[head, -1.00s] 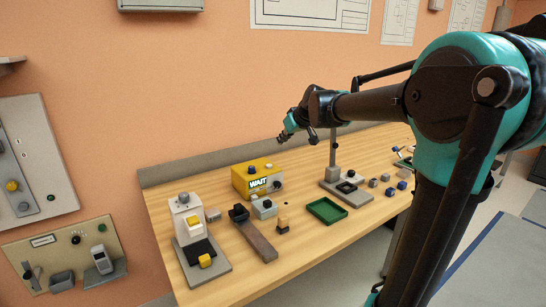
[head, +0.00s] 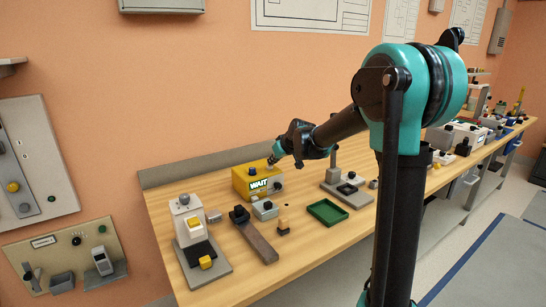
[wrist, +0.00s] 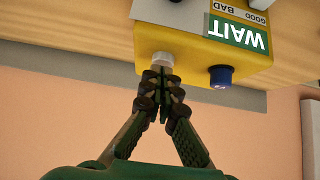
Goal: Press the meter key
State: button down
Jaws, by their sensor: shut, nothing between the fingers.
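The meter is a yellow box (head: 240,184) at the back of the bench. Its green display (head: 258,184) reads WAIT. In the wrist view the yellow box (wrist: 191,62) appears upside down, with a pale grey key (wrist: 162,59) and a dark blue knob (wrist: 221,75) on its top. My gripper (head: 272,161) is over the right part of the box. In the wrist view my gripper (wrist: 163,78) is shut and empty, its fingertips right at the pale key. I cannot tell whether they touch it. The pale key is hidden behind the gripper in the head view.
A small grey box (head: 265,209) stands in front of the meter. A green tray (head: 327,212) and a grey stand (head: 347,190) are to the right. Wall panels hang at far left.

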dwell(0.3)
jog(key=shift+f, duration=0.65)
jog(key=shift+s+f, duration=0.2)
jog(key=shift+f, duration=0.15)
jog(key=shift+w+r, duration=0.1)
jog(key=shift+r, duration=0.3)
notch_tip(320, 180, up, 3)
jog(key=shift+r, duration=0.1)
jog(key=v, duration=1)
jog(key=shift+r, duration=0.2)
